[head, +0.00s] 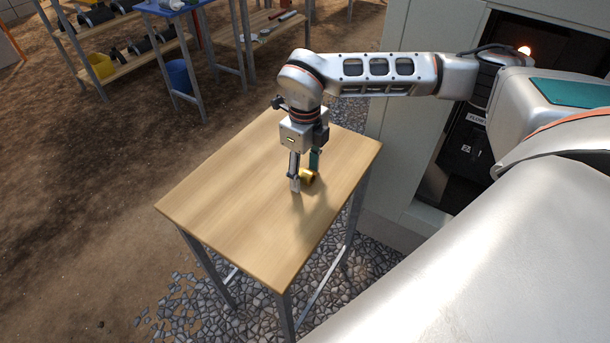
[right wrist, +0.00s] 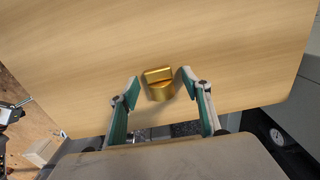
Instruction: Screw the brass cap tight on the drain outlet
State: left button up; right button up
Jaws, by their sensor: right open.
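The brass cap (head: 307,175) is a small golden piece on the wooden table. My right gripper (head: 305,176) points down over the table with its fingers on either side of the cap. In the right wrist view the cap (right wrist: 159,83) shows a raised bar across its top and lies between the two open fingertips (right wrist: 160,76). Gaps show between the cap and both fingers. The drain outlet cannot be made out in either view. My left gripper is not in view.
The wooden table (head: 230,205) is otherwise bare and stands on gravel. The chiller cabinet (head: 405,125) is close on its right, with an open dark bay. Shelving with a yellow bucket (head: 101,65) and a blue bucket (head: 179,75) stands at the back left.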

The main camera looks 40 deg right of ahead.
aim_at(305, 170)
jog(key=c, duration=1.3)
jog(key=shift+o, duration=0.2)
jog(key=shift+r, duration=0.1)
notch_tip(305, 170, up, 20)
jog(key=p, duration=0.2)
jog(key=shift+p, duration=0.4)
jog(key=o, duration=0.5)
grip_shut()
